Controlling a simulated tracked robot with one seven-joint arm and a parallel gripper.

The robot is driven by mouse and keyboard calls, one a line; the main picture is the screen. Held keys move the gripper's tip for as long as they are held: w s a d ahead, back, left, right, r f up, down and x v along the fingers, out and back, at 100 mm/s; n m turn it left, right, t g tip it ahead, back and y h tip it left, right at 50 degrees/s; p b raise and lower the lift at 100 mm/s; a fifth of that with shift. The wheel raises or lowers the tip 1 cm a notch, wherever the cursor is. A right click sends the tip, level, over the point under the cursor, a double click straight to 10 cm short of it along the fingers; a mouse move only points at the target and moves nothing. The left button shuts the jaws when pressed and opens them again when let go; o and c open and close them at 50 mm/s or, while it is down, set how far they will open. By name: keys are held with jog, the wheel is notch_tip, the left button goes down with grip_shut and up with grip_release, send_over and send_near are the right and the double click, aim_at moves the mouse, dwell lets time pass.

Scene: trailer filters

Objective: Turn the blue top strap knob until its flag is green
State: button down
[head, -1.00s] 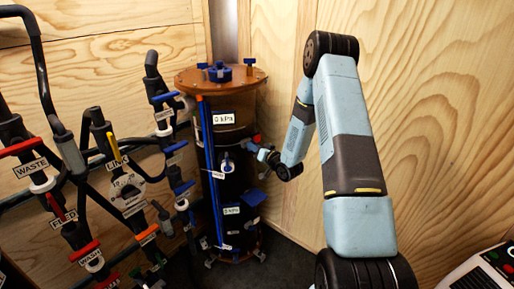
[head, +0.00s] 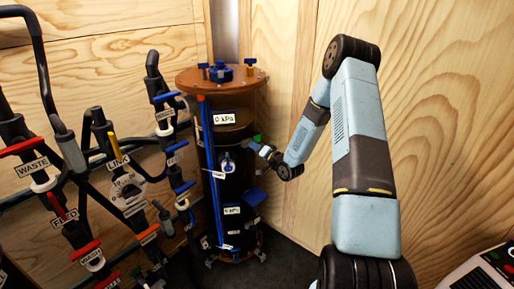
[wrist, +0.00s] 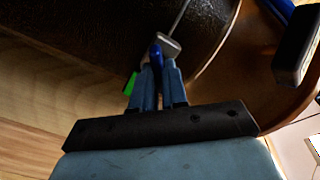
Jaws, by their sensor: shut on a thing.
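The blue top strap knob (wrist: 156,52) shows in the wrist view against the dark side of the filter housing, by a small metal fitting (wrist: 170,41). My gripper (wrist: 156,72) has both fingers closed around it. A green flag (wrist: 131,83) shows just left of the fingers. In the head view my gripper (head: 256,147) is at the right side of the tall filter housing (head: 232,175), and the green flag (head: 257,138) shows just above it. The knob itself is mostly hidden by the gripper there.
The housing has an orange-brown lid (head: 190,79) with blue knobs (head: 220,72) on top. A rack of black pipes with coloured handles (head: 100,160) stands to the left. A plywood wall (head: 440,120) is close behind my arm on the right.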

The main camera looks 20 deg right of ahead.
jog(key=shift+d+f+m, duration=0.15)
jog(key=shift+d+m, duration=0.1)
jog(key=shift+m, duration=0.45)
jog(key=c, duration=1.3)
grip_release()
jog(key=shift+w, duration=0.1)
jog(key=shift+o, duration=0.7)
jog(key=shift+a, duration=0.15)
jog(key=v, duration=1.4)
